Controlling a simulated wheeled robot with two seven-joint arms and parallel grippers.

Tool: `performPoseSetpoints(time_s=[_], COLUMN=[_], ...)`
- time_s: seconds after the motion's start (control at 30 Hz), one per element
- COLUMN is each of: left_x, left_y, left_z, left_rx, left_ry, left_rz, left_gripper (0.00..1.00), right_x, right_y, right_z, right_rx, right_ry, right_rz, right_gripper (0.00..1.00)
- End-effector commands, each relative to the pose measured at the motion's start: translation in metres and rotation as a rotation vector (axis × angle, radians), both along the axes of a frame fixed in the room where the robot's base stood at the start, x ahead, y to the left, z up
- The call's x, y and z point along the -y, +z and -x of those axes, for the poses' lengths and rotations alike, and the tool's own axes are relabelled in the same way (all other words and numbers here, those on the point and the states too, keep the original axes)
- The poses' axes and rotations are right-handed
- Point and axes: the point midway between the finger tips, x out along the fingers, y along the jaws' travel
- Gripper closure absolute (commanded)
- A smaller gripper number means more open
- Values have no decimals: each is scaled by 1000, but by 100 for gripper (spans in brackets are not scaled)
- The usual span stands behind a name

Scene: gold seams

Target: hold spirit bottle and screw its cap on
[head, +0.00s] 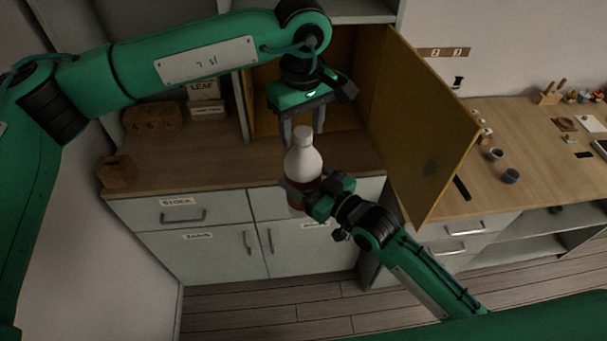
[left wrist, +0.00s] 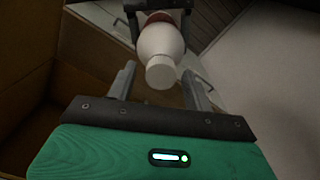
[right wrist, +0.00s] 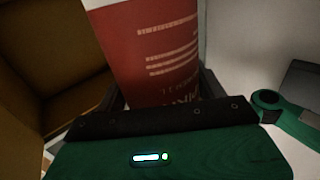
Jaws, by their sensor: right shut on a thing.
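The spirit bottle (head: 304,165) is white on top with a red label, and stands upright in the air in front of the counter. My right gripper (head: 304,190) is shut on its lower body; the red label fills the middle of the right wrist view (right wrist: 155,50). A white cap (head: 303,132) sits at the bottle's top; how tightly it sits cannot be told. My left gripper (head: 302,125) points down from above, its fingers apart. In the left wrist view, the cap (left wrist: 160,74) shows between the open fingers, with no visible contact.
An open yellow cabinet door (head: 425,130) stands right of the bottle, with the open cabinet behind my left gripper. Wooden boxes (head: 152,118) stand on the counter at left. Small items, including a dark cup (head: 510,176), lie on the right worktop.

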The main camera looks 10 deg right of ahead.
Motion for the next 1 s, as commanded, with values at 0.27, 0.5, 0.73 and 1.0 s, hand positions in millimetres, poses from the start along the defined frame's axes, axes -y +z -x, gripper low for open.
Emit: performPoseSetpoints(time_s=[0.27,0.5,0.73,1.0], left_x=[1,1,1,1], left_y=[14,43,45,48], left_z=[1,1,1,1], left_rx=[0,-1,-2,-1], left_ry=[-1,-2,-2,90], left_rz=[1,0,1,0], left_gripper=[48,48,48,50], right_x=[0,0,0,0], right_y=[3,2,2,2], right_z=[-1,-1,-1,-1], right_rx=[4,4,4,4], right_ry=[0,0,0,0], right_rz=[-3,-3,-3,-3], right_gripper=[93,93,93,93])
